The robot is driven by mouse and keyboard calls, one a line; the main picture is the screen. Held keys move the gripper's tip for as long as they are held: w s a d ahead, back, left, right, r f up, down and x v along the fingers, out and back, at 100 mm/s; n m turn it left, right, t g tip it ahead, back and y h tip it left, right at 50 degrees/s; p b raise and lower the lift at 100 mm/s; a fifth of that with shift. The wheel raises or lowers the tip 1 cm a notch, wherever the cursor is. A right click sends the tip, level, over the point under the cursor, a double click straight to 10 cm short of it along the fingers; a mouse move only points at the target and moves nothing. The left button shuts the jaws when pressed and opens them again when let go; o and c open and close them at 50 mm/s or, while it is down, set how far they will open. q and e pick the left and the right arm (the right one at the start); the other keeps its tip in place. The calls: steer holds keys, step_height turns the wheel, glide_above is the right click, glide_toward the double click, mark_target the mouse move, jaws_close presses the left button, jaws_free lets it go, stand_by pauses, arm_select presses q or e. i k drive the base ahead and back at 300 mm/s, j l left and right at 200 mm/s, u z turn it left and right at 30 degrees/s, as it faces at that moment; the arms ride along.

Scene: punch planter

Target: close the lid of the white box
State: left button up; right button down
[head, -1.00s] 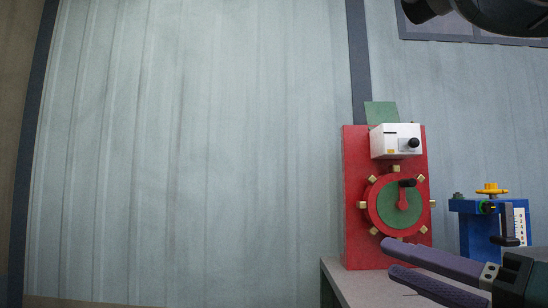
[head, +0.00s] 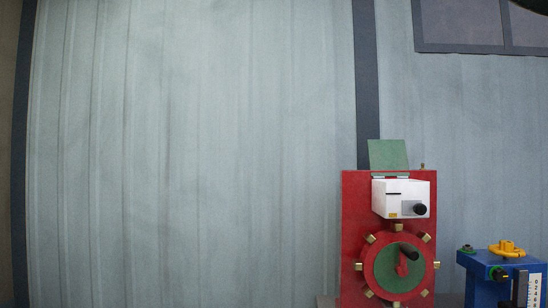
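The white box (head: 380,198) is mounted near the top of a red panel (head: 352,222), right of centre in the head view. It has a black knob and a dark slot on its front. Its green lid (head: 388,155) stands up behind the box's top edge, tilted back, so the box is open. Neither of my grippers shows in the head view now.
Below the box, the red panel carries a red and green dial (head: 385,271) with a handle and several pegs. A blue device (head: 482,272) with a yellow knob (head: 506,248) stands at the lower right. The left side shows only bare corrugated wall (head: 190,150).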

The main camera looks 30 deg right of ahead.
mark_target(385, 155)
steer(key=l+u, duration=0.15)
steer(key=l, duration=1.1)
steer(key=i+l+u, duration=0.2)
steer(key=l, duration=1)
steer(key=k+l+u, duration=0.15)
steer(key=l, duration=1.05)
steer(key=k, duration=0.05)
